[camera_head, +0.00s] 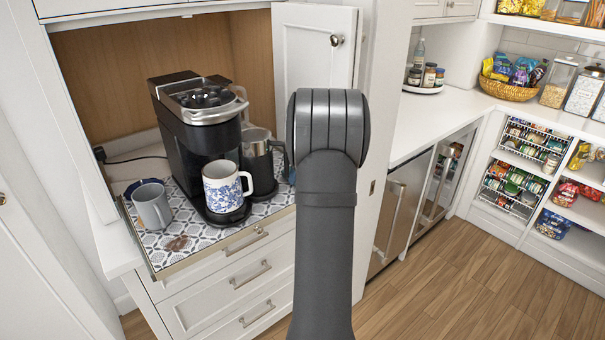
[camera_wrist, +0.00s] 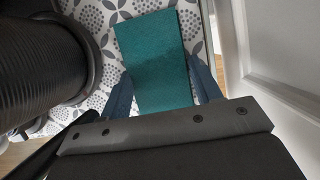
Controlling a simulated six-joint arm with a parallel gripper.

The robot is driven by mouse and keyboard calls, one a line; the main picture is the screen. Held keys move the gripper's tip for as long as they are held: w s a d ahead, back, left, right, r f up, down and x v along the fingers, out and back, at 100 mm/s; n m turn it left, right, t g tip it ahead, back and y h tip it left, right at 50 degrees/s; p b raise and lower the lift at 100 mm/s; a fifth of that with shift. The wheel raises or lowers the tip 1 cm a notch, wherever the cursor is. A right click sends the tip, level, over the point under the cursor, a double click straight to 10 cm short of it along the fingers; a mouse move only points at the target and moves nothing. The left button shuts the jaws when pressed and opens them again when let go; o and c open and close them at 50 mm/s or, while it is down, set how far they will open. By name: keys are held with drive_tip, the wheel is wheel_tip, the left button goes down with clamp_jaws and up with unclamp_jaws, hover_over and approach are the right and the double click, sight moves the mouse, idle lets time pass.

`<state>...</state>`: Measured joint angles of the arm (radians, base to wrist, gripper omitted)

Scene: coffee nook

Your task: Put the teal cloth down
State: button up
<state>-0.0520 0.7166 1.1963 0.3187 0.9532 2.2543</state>
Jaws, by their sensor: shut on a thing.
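The teal cloth (camera_wrist: 158,55) shows in the wrist view as a flat rectangle between my two bluish fingers. My gripper (camera_wrist: 160,72) is shut on it, with the far part of the cloth extending past the fingertips. The patterned mat (camera_wrist: 92,18) lies behind the cloth; I cannot tell whether the cloth touches it. In the head view my arm hides the cloth and most of the gripper. The same patterned mat (camera_head: 152,243) lines the pull-out tray there, with a brown stain (camera_head: 178,243) near its front.
A black coffee machine (camera_head: 190,130) holds a blue-and-white mug (camera_head: 222,188). A grey mug (camera_head: 152,207) stands at left. A dark pitcher (camera_head: 257,160) stands right of the machine. A dark ribbed cylinder (camera_wrist: 40,60) is close at left in the wrist view; a white cabinet door (camera_head: 305,45) is close by.

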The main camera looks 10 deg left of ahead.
drive_tip(key=shift+f, duration=0.2)
drive_tip(key=o, duration=1)
drive_tip(key=shift+o, duration=0.2)
drive_tip(key=shift+r, duration=0.15)
drive_tip(key=v, duration=1.2)
